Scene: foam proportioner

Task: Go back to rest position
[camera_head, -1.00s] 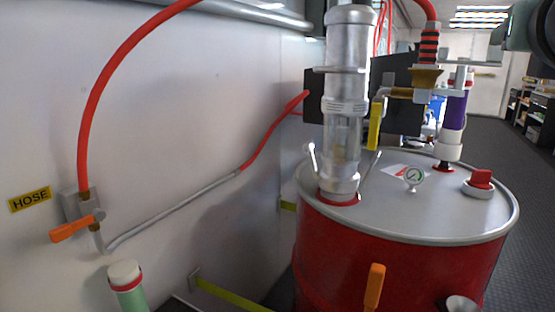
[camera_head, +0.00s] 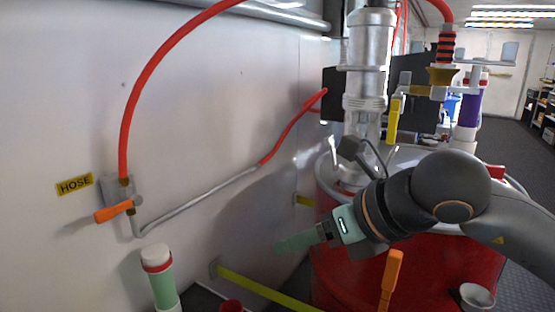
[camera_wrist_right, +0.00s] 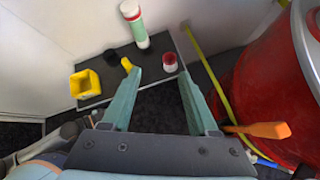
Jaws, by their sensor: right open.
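My right gripper (camera_head: 295,243) reaches in from the right in the head view, in front of the red drum (camera_head: 475,257), and points left toward the wall. Its pale green fingers are apart in the right wrist view (camera_wrist_right: 162,78), with nothing held between them. Beyond the fingertips in that view are the dark shelf (camera_wrist_right: 108,97) and the items on it. My left gripper does not show. My right arm hides much of the drum's top and its gauge.
The orange-handled hose valve (camera_head: 114,211) is on the wall at left. A green bottle with a white cap (camera_head: 163,285) stands at lower left. A yellow cup (camera_wrist_right: 86,84) and a red-and-white container (camera_wrist_right: 169,62) are on the shelf. An orange handle (camera_wrist_right: 262,130) lies close right of the fingers.

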